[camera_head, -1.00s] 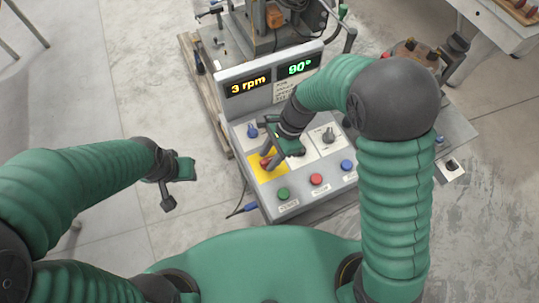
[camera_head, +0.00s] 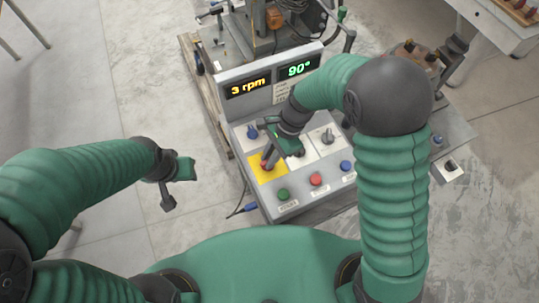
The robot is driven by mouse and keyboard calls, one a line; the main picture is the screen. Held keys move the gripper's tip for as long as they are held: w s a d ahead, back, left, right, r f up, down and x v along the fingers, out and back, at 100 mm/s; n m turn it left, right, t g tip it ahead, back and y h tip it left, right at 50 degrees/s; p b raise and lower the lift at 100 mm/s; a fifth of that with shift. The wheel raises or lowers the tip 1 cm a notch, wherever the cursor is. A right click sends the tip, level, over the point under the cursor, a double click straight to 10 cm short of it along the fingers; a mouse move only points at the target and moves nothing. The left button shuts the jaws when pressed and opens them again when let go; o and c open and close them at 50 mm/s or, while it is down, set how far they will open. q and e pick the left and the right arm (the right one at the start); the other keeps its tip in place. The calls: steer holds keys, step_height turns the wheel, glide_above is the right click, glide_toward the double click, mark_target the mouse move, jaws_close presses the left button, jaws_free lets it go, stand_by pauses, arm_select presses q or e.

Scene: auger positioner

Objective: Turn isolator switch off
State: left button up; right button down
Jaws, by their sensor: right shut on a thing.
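The isolator switch (camera_head: 265,163) is a red knob on a yellow plate (camera_head: 268,175) at the left of the grey control panel. My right gripper (camera_head: 268,160) reaches down from the right and is shut on the red knob, hiding much of it. The knob's exact angle is hard to tell. My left gripper (camera_head: 178,180) hangs over the bare floor left of the panel, apart from it. Its fingers look spread, with nothing between them.
Close by on the panel are a blue knob (camera_head: 252,132), a black-handled switch (camera_head: 327,136), and green (camera_head: 283,194), red (camera_head: 316,179) and blue (camera_head: 346,166) buttons. Displays above read 3 rpm (camera_head: 248,85) and 90° (camera_head: 299,68).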

steer(key=n+p, duration=0.2)
steer(key=n+g+p, duration=0.1)
steer(key=shift+w+a+r+n+h, duration=0.1)
steer(key=shift+w+r+n+h, duration=0.15)
steer(key=shift+n+h, duration=0.15)
steer(key=n+p, duration=0.1)
steer(key=n, duration=0.1)
steer(key=n+g+h+p, duration=0.1)
steer(key=n, duration=0.1)
steer(key=shift+a+n+h, duration=0.1)
steer(key=shift+n+h, duration=0.2)
steer(key=n+h, duration=0.1)
steer(key=n, duration=0.1)
steer(key=n+p, duration=0.1)
steer(key=n, duration=0.1)
steer(key=shift+a+f+n+h, duration=0.1)
steer(key=shift+a+n+h, duration=0.05)
steer(key=shift+n+h, duration=0.2)
steer(key=shift+w+a+n+h, duration=0.1)
steer(key=shift+n+h, duration=0.65)
steer(key=shift+n, duration=1.1)
steer(key=c, duration=1.4)
jaws_free()
steer(key=shift+f, duration=0.1)
steer(key=b+v, duration=0.1)
steer(key=v, duration=1.5)
steer(key=shift+w+a+r+b, duration=0.25)
steer(key=shift+r+b, duration=0.05)
steer(key=shift+b, duration=0.05)
